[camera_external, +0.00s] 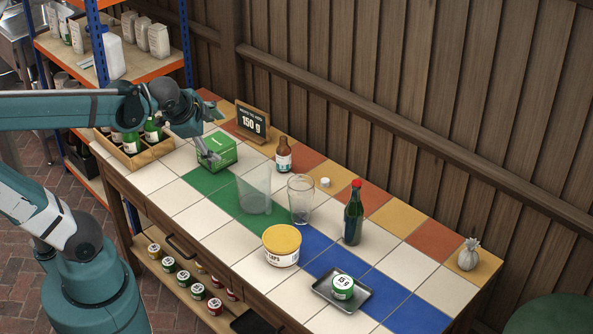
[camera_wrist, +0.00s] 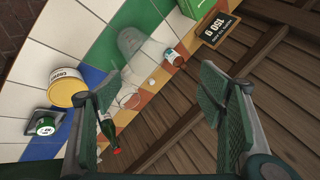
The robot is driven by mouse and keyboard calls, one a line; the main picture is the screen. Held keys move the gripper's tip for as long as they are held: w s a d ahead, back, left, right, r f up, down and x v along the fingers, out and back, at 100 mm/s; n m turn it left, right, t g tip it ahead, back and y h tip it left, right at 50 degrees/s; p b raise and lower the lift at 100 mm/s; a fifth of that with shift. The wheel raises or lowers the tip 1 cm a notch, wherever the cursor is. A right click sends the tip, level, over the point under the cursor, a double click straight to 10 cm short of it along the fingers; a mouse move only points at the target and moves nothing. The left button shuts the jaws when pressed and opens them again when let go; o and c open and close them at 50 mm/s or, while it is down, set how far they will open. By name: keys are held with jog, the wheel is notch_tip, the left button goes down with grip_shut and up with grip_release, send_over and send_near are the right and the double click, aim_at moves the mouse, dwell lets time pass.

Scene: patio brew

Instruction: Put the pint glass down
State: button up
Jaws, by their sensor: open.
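A clear pint glass (camera_external: 300,201) stands upright on the tiled table, right of a larger clear jug-like vessel (camera_external: 254,192). The pint glass also shows faintly in the wrist view (camera_wrist: 129,97), with the larger vessel (camera_wrist: 134,42) above it. My gripper (camera_external: 209,157) is above the table near the green box, to the left of and apart from the glass. In the wrist view my gripper (camera_wrist: 158,84) has its two fingers wide apart with nothing between them.
A green box (camera_external: 216,153) and a crate of bottles (camera_external: 135,152) are near my gripper. A brown bottle (camera_external: 284,155), dark green bottle (camera_external: 353,215), yellow-lidded tub (camera_external: 282,246) and metal tray (camera_external: 322,286) stand around the glass. White tiles at the front left are clear.

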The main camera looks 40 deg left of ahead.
jog(key=w+d+m+t+y, duration=0.1)
jog(key=w+d+m, duration=0.2)
jog(key=w+m, duration=0.3)
notch_tip(320, 180, up, 2)
jog(key=m+t+y+b, duration=0.15)
jog(key=m+t, duration=0.45)
jog(key=m, duration=1.1)
send_over(294, 190)
jog(key=s+d, duration=0.2)
jog(key=s, duration=0.1)
jog(key=shift+g+y, duration=0.3)
jog(key=shift+y, duration=0.25)
notch_tip(294, 190, down, 19)
jog(key=shift+a+f, duration=0.1)
jog(key=shift+x, duration=1.3)
jog(key=shift+b+x, duration=0.55)
jog(key=shift+x, duration=2)
